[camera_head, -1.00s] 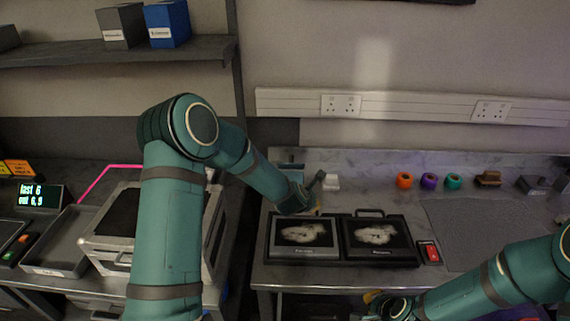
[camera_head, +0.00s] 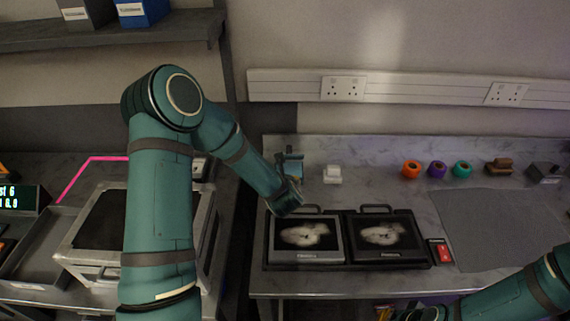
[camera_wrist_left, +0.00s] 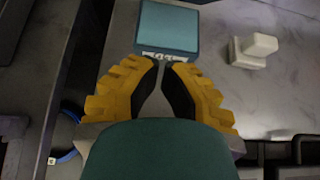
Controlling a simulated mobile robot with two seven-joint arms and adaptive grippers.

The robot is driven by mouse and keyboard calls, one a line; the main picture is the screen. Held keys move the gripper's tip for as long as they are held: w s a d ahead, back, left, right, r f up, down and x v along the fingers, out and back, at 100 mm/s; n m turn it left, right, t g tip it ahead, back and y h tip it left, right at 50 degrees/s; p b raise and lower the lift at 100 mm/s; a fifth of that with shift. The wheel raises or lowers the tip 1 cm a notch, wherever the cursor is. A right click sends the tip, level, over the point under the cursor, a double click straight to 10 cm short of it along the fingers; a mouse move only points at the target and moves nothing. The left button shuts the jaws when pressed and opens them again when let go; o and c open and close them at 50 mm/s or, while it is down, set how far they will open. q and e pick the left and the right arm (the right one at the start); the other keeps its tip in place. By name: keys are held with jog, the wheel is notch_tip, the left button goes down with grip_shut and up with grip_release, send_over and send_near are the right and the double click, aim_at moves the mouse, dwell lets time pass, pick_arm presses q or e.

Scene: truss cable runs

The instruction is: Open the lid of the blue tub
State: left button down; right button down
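The blue tub (camera_head: 294,168) stands on the bench against the back, partly hidden behind my left wrist in the head view. In the left wrist view the tub (camera_wrist_left: 168,26) shows its flat blue top, which looks closed, and a pale label or catch on its near edge. My left gripper (camera_wrist_left: 165,64) points at that near edge. Its yellow fingers come almost together at the tips, with nothing seen between them; I cannot tell whether they touch the tub. My right gripper (camera_head: 385,313) is cut off at the bottom edge, with only a bit of yellow showing.
A white stepped block (camera_head: 333,174) stands right of the tub. Two dark cases with pale pictures (camera_head: 306,236) (camera_head: 383,235) lie in front. Orange, purple and teal rings (camera_head: 437,169) stand farther right. A grey mat (camera_head: 490,225) is clear. A silver case (camera_head: 95,235) lies left.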

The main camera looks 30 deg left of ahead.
aim_at(289, 152)
pick_arm(q)
jog(key=x, duration=0.5)
jog(key=shift+w+a+f, duration=0.15)
pick_arm(e)
jog(key=shift+r, duration=0.2)
pick_arm(q)
jog(key=w, duration=0.1)
jog(key=w+a+r+p, duration=0.1)
jog(key=shift+w+a+r, duration=0.1)
jog(key=shift+w+r, duration=0.2)
jog(key=shift+r, duration=0.05)
pick_arm(e)
jog(key=shift+r, duration=0.55)
pick_arm(q)
jog(key=shift+w+r, duration=0.15)
jog(key=shift+r, duration=0.1)
pick_arm(e)
jog(key=shift+r, duration=0.1)
pick_arm(q)
jog(key=shift+w+a, duration=0.15)
jog(key=shift+w, duration=0.05)
